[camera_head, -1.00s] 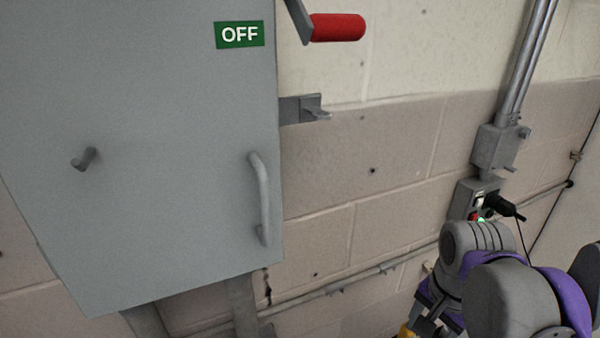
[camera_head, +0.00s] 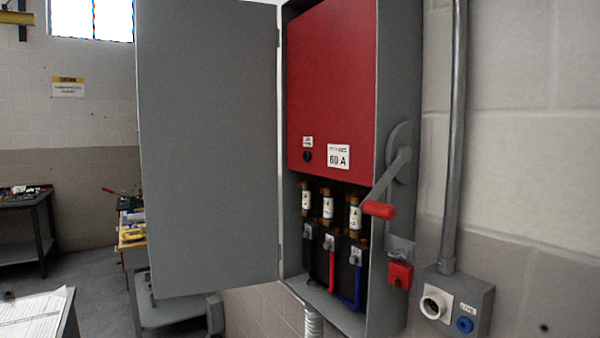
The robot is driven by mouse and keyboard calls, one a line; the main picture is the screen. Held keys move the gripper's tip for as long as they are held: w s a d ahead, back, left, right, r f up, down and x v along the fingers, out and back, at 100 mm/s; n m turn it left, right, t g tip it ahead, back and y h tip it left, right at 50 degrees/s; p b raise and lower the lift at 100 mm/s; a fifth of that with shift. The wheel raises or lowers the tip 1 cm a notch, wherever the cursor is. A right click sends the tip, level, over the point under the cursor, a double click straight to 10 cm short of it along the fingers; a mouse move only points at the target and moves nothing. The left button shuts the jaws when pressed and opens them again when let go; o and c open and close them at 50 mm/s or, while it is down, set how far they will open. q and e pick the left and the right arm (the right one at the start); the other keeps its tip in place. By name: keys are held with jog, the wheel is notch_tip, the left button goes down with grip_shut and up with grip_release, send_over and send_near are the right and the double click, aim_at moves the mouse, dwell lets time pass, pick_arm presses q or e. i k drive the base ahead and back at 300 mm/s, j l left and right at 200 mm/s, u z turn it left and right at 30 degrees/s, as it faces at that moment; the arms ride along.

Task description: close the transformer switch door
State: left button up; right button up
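A grey switch box (camera_head: 395,110) is on the wall right of centre. Its grey door (camera_head: 205,150) stands wide open, swung out to the left of the box. Inside are a red panel (camera_head: 333,85) with a "60 A" label, several fuses (camera_head: 328,204) below it, and red and blue cables. A side lever with a red grip (camera_head: 379,209) points downward. Neither of my grippers is in view.
A red padlock-like piece (camera_head: 400,273) hangs on the box's right side. A grey outlet box (camera_head: 462,300) and conduit (camera_head: 455,130) are further right. Benches (camera_head: 30,205) stand at the left, papers (camera_head: 32,318) at the lower left. Grey floor shows between them.

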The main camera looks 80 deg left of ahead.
aim_at(208, 70)
jog(key=i+u, duration=0.15)
jog(key=u, duration=1.6)
